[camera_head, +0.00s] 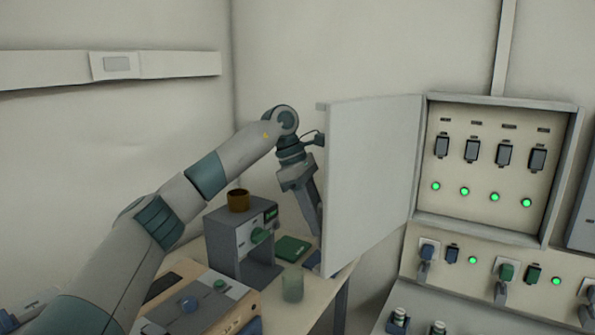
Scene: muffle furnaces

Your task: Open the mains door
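The mains door (370,180) is a plain pale grey panel. It stands swung out to the left from the wall box (497,165), hinged along the box's left side. The inside of the box shows, with several dark switches and a row of lit green lamps. My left arm reaches in from the left. My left gripper (312,208) points down at the free left edge of the door, partly hidden behind it. I cannot tell whether it touches the door or whether its fingers are open. My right gripper is not in view.
Below the gripper a table (310,310) bears a grey device (242,245) with a brown cup (238,200) on top, a green pad (292,249) and a translucent green cup (292,285). A panel with plugs (505,270) lies below the box.

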